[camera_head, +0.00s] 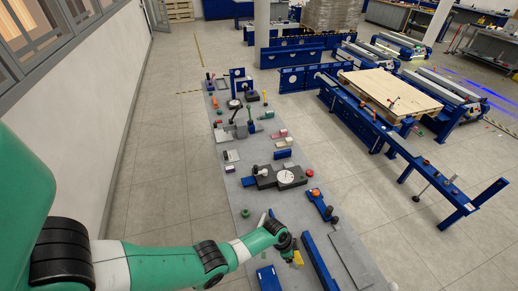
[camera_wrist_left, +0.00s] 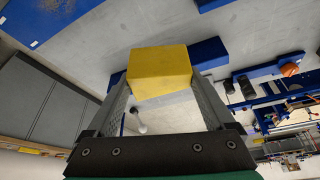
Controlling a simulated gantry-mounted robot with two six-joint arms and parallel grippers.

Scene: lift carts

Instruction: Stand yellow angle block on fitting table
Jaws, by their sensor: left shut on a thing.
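The yellow angle block shows in the left wrist view (camera_wrist_left: 160,72) as a plain yellow box face between the fingertips. In the head view only a small part of the yellow block (camera_head: 298,258) shows below my left wrist. My left gripper (camera_wrist_left: 162,88) is shut on it, a finger on each side. In the head view my left gripper (camera_head: 294,252) hangs over the near end of the grey fitting table (camera_head: 235,205). I cannot tell whether the block touches the table. My right gripper is in neither view.
A long blue bar (camera_head: 319,262) and a blue block (camera_head: 268,279) lie close to the gripper. A grey plate (camera_head: 350,258) lies to the right. A dial fixture (camera_head: 285,177) and a blue piece with an orange knob (camera_head: 319,204) stand farther along. Bare table shows left of the gripper.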

